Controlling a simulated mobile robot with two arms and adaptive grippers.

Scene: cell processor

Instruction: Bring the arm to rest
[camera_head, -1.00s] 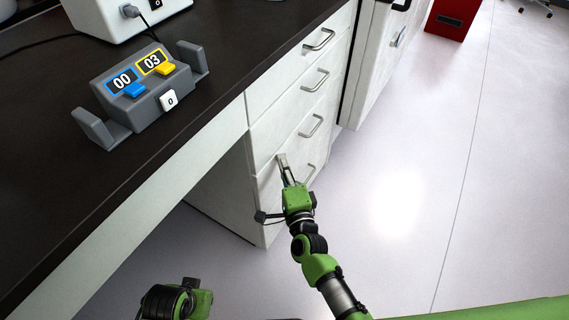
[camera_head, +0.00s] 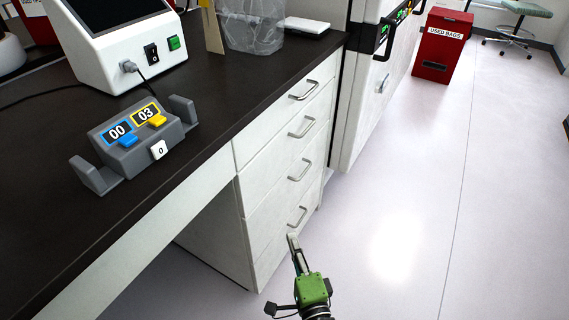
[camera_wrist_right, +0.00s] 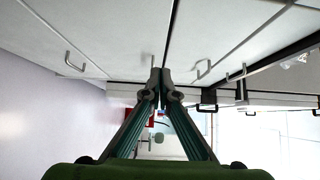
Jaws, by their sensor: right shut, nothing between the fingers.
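My right gripper (camera_head: 293,240) is low in the head view, in front of the lowest part of the white drawer cabinet (camera_head: 262,215). Its fingers are together with nothing between them. In the right wrist view its fingertips (camera_wrist_right: 160,76) meet in the middle of the picture, with the drawer fronts and handles behind and above them. I cannot tell whether the fingertips touch the cabinet. My left gripper is not in view.
A grey counter device (camera_head: 135,150) with blue and yellow buttons sits on the dark countertop (camera_head: 215,120), near a white machine (camera_head: 135,50). Metal drawer handles (camera_head: 302,172) stick out. A red bin (camera_head: 440,50) stands farther back. The floor (camera_head: 400,210) to the right is clear.

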